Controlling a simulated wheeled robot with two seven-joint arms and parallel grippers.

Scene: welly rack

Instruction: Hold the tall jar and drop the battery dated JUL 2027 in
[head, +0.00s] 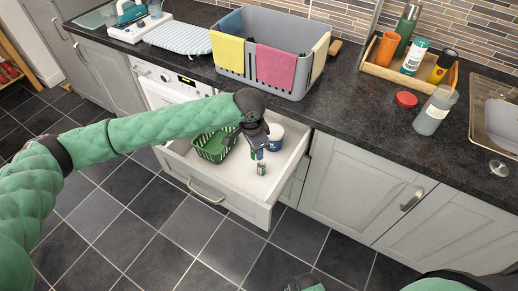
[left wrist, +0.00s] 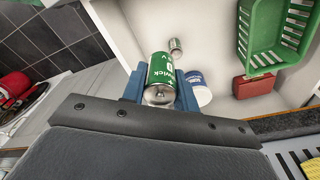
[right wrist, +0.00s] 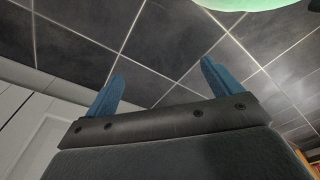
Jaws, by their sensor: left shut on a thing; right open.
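My left gripper (head: 257,146) is shut on a green battery (left wrist: 160,72) above the open drawer (head: 232,196). The battery shows between the blue fingers in the left wrist view; no date can be read on it. A smaller battery (head: 262,168) stands on the drawer floor. A tall grey jar (head: 435,112) with a white label stands on the counter at the right, apart from both grippers. A red lid (head: 405,99) lies beside it. My right gripper (right wrist: 160,85) is open and empty over the floor, low in the head view.
The drawer also holds a green basket (head: 213,146), a white and blue tub (head: 275,137) and a red box (left wrist: 253,87). A wooden tray (head: 385,73) of bottles and a sink (head: 495,115) flank the jar.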

